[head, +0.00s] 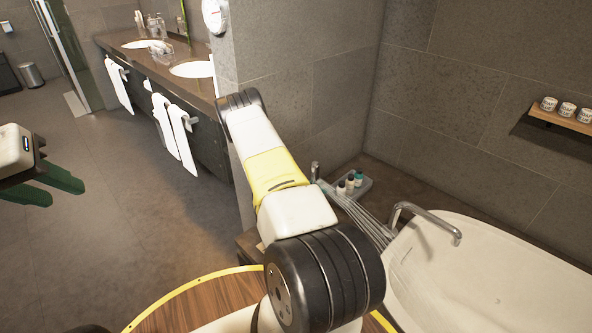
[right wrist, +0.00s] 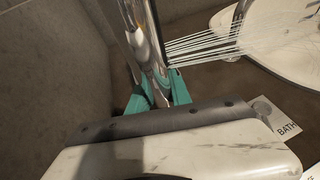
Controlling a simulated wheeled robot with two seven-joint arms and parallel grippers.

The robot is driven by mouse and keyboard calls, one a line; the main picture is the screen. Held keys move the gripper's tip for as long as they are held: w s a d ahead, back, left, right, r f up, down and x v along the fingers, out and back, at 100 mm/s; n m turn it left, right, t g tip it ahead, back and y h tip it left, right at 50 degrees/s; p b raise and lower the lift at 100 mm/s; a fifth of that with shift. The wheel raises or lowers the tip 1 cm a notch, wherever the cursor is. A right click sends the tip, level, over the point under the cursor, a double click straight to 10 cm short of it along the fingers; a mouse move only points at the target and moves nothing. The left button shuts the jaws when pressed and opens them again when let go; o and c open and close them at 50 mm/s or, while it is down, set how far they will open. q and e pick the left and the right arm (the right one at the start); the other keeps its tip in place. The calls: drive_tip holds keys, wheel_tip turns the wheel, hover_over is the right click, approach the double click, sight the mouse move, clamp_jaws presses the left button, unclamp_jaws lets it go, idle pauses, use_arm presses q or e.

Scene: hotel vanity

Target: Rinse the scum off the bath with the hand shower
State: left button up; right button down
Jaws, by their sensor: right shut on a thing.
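The chrome hand shower (right wrist: 146,40) stands between the teal fingers of my right gripper (right wrist: 157,90), which is shut on it. White water streams leave it to the right, towards the bath (right wrist: 284,62). In the head view part of the hand shower (head: 315,171) shows beyond my right arm, which hides the right gripper. The streams reach the near-left rim of the white bath (head: 510,275) by the tap. Faint marks show on the bath's inside; I cannot tell whether they are scum. My left gripper (head: 62,192) is open and empty at the far left, over the floor.
A tray (head: 366,184) with small bottles (head: 350,182) sits on the ledge beside the streams. A bath tap (head: 425,218) arches over the rim. A wall shelf (head: 568,119) holds cups. A vanity (head: 135,55) with towels stands back left. The left floor is clear.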

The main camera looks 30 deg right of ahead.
drive_tip(key=shift+f, duration=2)
drive_tip(key=shift+f, duration=0.1)
drive_tip(key=c, duration=1.1)
unclamp_jaws()
drive_tip(key=shift+a, duration=0.15)
drive_tip(key=v, duration=0.7)
drive_tip(key=shift+a, duration=0.25)
